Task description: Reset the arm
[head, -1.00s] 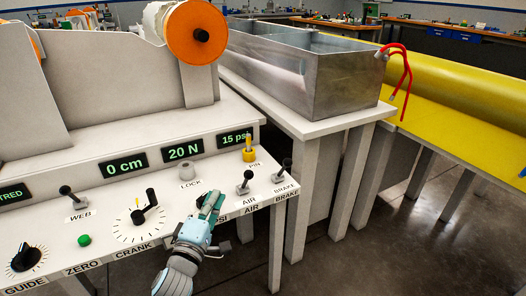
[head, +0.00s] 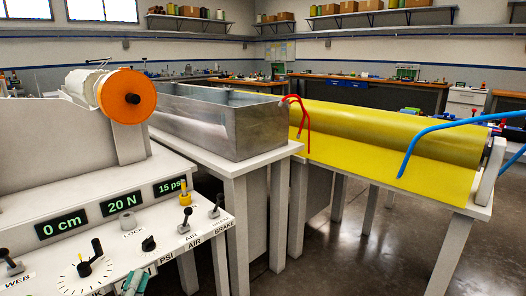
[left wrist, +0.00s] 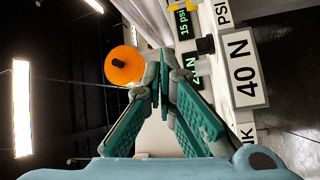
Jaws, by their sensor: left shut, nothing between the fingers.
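My left gripper (head: 133,283) shows only in part at the bottom edge of the head view, over the front of the white control panel (head: 213,246). In the left wrist view its teal fingers (left wrist: 160,78) meet at the tips, shut with nothing between them. It is close to the panel; whether it touches it is unclear. Just beyond it in the head view are a black PSI knob (head: 149,243) and a black crank (head: 95,256). My right gripper is not in view.
The panel carries several levers, a yellow PIN piece (head: 185,196) and displays reading 0 cm, 20 N and 15 psi. Behind are an orange-ended roll (head: 125,97), a metal bath (head: 225,135) and a yellow-covered table (head: 365,165). A "40 N" plate (left wrist: 240,68) shows in the left wrist view.

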